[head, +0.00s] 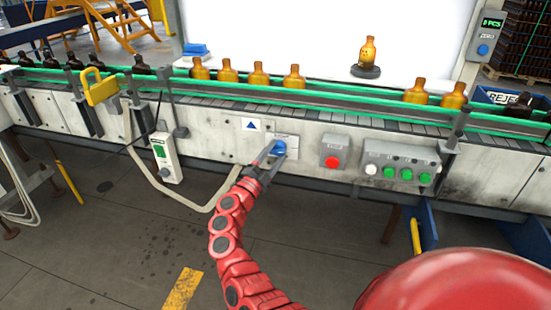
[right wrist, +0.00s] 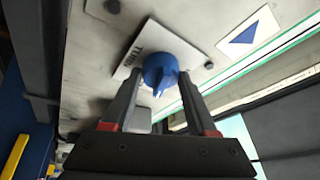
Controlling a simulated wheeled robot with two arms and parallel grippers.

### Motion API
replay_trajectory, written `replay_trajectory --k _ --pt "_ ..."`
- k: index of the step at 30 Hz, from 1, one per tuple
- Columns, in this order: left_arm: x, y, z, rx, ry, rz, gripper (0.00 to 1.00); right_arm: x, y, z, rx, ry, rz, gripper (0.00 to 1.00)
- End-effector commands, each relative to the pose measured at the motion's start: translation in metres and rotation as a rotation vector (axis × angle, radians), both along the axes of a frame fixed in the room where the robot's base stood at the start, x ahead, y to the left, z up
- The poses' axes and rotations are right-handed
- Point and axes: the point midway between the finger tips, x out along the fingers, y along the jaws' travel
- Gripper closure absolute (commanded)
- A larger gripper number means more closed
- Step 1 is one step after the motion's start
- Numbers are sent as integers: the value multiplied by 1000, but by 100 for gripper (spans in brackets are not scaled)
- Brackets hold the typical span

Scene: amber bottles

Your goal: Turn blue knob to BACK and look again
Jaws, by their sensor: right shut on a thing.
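The blue knob (head: 279,147) sits on a pale plate on the front of the conveyor. In the right wrist view the knob (right wrist: 160,66) shows close up on its labelled plate (right wrist: 196,58), with its raised grip between my fingers. My right gripper (head: 268,156) reaches it from below and is shut on the knob; it also shows in the right wrist view (right wrist: 160,84). An amber bottle (head: 368,50) stands upright on a dark round pad (head: 365,72) before the white backdrop. My left gripper is not in view.
A red button box (head: 335,152) and a grey box with several buttons (head: 402,163) sit right of the knob. Several amber bottles (head: 258,74) and dark bottles (head: 75,62) stand on the conveyor between green rails.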

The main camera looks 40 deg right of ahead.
Motion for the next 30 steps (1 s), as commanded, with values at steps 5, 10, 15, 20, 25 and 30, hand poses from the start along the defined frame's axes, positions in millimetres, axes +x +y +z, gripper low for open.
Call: replay_trajectory --k 5,10,15,20,25,30 --pt "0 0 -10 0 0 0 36 0 0 -1 91 -107 -1 98" --pt "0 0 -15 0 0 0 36 1 1 -1 159 -184 1 98" --pt "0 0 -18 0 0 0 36 2 1 1 202 -237 2 98" --pt "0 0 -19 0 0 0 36 2 2 1 225 -262 1 98" --pt "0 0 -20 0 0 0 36 1 1 2 233 -273 1 98" --pt "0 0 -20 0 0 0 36 1 1 2 233 -274 1 98"
